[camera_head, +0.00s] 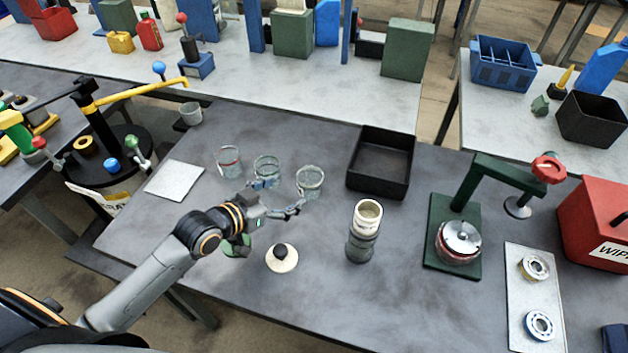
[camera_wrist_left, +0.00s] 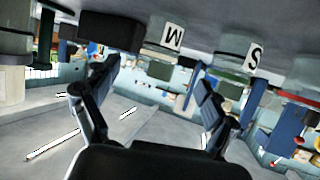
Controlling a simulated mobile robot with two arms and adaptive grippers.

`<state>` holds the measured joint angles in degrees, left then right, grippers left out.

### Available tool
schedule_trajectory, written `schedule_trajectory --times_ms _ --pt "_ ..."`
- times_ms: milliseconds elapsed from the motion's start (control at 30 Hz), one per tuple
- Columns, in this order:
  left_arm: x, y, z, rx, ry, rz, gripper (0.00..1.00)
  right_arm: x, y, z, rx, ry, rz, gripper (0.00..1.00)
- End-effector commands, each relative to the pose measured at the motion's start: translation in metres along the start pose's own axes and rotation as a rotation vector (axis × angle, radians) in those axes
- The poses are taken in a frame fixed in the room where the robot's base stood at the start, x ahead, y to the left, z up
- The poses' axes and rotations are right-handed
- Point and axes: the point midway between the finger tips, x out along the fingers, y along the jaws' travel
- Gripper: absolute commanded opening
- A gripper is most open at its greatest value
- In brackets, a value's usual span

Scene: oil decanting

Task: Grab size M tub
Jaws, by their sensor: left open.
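In the wrist view, which looks upside down, a clear tub with an M label (camera_wrist_left: 172,38) shows ahead between my fingers. Another tub with an S label (camera_wrist_left: 253,57) is to its right. In the head view three clear tubs stand on the grey table: a left one with a reddish rim (camera_head: 229,162), a middle one (camera_head: 267,166) and a right one (camera_head: 310,180). Their labels are not readable there; the right one seems to be M. My left gripper (camera_head: 282,197) is open and empty, just in front of the middle and right tubs. My right gripper is out of view.
A black tray (camera_head: 383,129) lies behind and right of the tubs. A grey cylinder with a cream top (camera_head: 361,250) stands right of my gripper. A cream disc with a black knob (camera_head: 283,261) lies nearer. A green press (camera_head: 440,262) stands farther right.

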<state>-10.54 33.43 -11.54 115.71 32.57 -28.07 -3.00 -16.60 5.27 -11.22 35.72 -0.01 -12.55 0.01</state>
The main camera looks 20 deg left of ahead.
Motion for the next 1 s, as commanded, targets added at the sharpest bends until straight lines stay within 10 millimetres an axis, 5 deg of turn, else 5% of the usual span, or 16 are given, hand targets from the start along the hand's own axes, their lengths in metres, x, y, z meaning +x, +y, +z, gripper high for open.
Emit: schedule_trajectory --times_ms 267,733,1000 --pt "0.046 0.0 -0.002 -0.001 0.0 -0.001 0.85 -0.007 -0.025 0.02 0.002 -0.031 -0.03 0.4" --pt "0.096 -0.002 -0.012 0.0 0.0 0.0 0.85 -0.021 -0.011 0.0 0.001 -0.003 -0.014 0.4" --pt "0.104 -0.002 -0.01 0.0 0.0 0.0 0.85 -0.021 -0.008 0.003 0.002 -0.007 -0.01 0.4"
